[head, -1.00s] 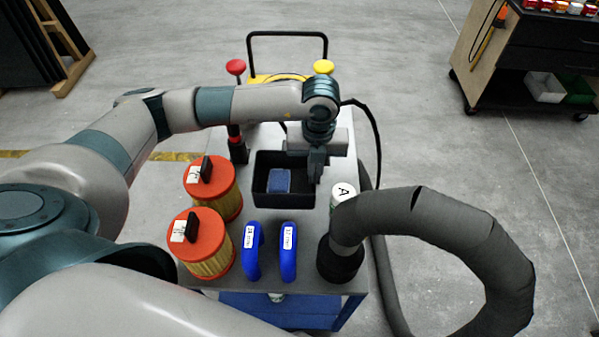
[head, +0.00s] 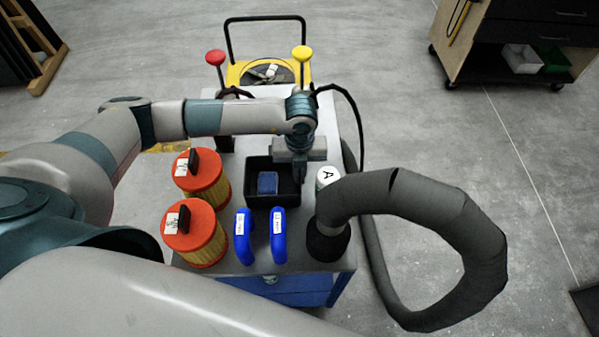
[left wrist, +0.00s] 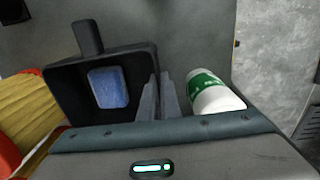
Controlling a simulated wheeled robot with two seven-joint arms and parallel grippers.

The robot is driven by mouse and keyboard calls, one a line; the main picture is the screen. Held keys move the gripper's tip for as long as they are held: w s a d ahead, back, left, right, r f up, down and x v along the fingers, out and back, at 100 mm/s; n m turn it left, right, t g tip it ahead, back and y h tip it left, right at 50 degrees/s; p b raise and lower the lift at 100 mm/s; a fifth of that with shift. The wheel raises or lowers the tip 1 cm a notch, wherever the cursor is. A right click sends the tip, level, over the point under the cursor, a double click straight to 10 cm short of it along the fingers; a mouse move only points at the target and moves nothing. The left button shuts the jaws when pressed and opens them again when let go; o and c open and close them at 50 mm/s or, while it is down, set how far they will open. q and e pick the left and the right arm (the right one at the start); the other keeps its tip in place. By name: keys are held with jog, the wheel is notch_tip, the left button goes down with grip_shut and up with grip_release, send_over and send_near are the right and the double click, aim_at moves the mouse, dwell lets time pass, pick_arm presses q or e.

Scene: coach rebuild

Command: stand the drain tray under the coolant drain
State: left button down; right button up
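The drain tray appears to be the black open box (head: 258,200) on the trolley top, with a blue block like a sponge (head: 267,183) inside. It also shows in the left wrist view (left wrist: 60,108), with a dark handle-like piece (left wrist: 87,38) at its rim. My left gripper (head: 299,178) is at the tray's right wall. Its fingers (left wrist: 160,92) are close together and look closed on that wall, though the contact is partly hidden. The tray looks level and still at the trolley top. My right gripper is out of view. I cannot make out a coolant drain.
Two orange-capped filters (head: 206,190) stand left of the tray, with two blue handle-shaped parts (head: 278,236) in front. A white-and-green bottle (left wrist: 212,92) stands close on the right, by a thick grey hose (head: 440,205).

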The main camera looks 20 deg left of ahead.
pick_arm(q)
jog(key=shift+f, duration=0.2)
jog(key=shift+f, duration=0.15)
jog(key=c, duration=2)
grip_release()
jog(key=shift+w+r+b, duration=0.1)
jog(key=shift+r+b, duration=0.35)
jog(key=shift+r, duration=0.2)
notch_tip(320, 180, up, 10)
jog(key=b, duration=0.4)
jog(key=shift+f, duration=0.25)
jog(key=shift+r, duration=0.75)
